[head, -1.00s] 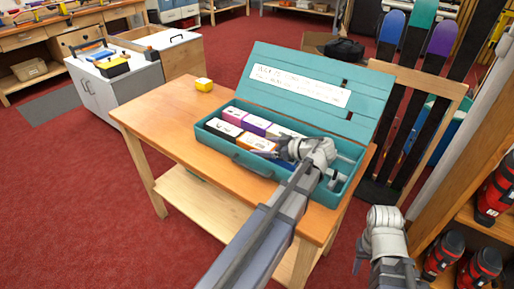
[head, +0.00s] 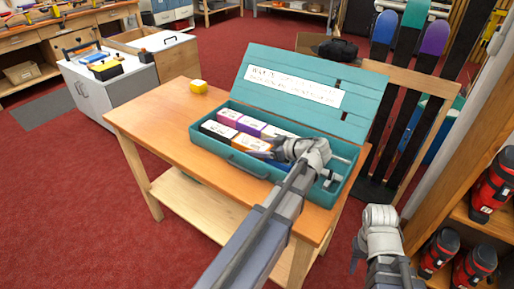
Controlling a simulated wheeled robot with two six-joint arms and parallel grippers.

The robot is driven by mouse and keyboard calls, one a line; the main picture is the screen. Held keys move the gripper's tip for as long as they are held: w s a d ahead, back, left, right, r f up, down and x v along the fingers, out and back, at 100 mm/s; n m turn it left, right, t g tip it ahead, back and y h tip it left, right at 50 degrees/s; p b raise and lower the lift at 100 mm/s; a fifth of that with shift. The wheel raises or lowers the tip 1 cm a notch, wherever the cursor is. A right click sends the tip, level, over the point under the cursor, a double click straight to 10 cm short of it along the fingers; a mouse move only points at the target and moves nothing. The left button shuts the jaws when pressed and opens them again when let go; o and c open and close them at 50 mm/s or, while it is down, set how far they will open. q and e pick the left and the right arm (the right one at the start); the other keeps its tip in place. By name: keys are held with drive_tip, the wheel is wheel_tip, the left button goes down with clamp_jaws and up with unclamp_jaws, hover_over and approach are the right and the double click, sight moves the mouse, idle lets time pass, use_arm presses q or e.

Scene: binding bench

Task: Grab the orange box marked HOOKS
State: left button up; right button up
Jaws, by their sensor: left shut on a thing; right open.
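The orange box (head: 252,141) with a white top sits in the front row of the open teal case (head: 204,141). Its lettering is too small to read. My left gripper (head: 262,153) reaches into the case from the right, its fingers at this box's right end. It appears shut on the orange box; the fingers and wrist hide part of it. My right gripper (head: 356,254) is open and empty, low at the right, outside the case and clear of the table.
A black-and-white box (head: 217,130) lies left of the orange one; pink (head: 229,117) and purple (head: 251,126) boxes lie behind. The raised lid (head: 310,105) stands at the back.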

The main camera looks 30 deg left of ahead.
sight(259, 146)
use_arm(q)
wheel_tip(259, 146, up, 10)
drive_tip(key=p, duration=0.9)
